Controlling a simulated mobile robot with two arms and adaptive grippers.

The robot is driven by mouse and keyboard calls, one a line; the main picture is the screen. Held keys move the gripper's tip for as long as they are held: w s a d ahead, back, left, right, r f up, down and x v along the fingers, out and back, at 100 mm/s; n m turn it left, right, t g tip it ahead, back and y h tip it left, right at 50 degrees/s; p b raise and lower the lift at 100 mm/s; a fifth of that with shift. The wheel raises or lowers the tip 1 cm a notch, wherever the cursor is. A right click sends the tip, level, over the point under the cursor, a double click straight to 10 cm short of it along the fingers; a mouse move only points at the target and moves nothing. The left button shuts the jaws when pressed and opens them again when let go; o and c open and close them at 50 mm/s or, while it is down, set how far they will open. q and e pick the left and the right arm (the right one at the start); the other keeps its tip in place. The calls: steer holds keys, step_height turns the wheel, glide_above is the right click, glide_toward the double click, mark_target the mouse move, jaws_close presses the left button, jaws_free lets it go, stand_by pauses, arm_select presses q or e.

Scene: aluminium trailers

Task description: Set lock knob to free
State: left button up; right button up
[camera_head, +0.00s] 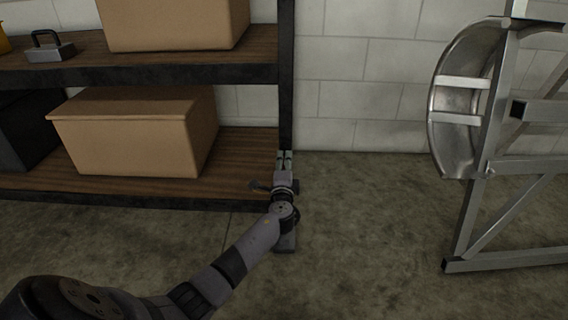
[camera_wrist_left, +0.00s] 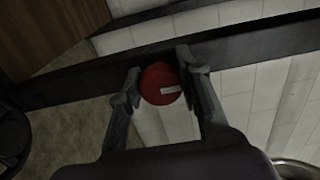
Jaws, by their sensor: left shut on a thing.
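The lock knob (camera_wrist_left: 158,80) shows in the left wrist view as a round red disc with a short pale mark right of its middle. My left gripper (camera_wrist_left: 158,68) has one finger on each side of it and is shut on it. In the head view my left gripper (camera_head: 284,158) is low beside the shelf's dark upright, and the knob cannot be made out there. What the knob is mounted on is hard to tell. My right gripper is not in view.
A dark-framed shelf (camera_head: 140,69) with wooden boards holds cardboard boxes (camera_head: 140,135) and a grey metal block with a handle (camera_head: 50,49). An aluminium trailer frame with a wheel fender (camera_head: 455,110) stands at right. Concrete floor (camera_head: 370,220) between them is clear.

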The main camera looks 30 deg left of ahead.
arm_select(q)
steer(key=o, duration=1.2)
steer(key=v, duration=1.2)
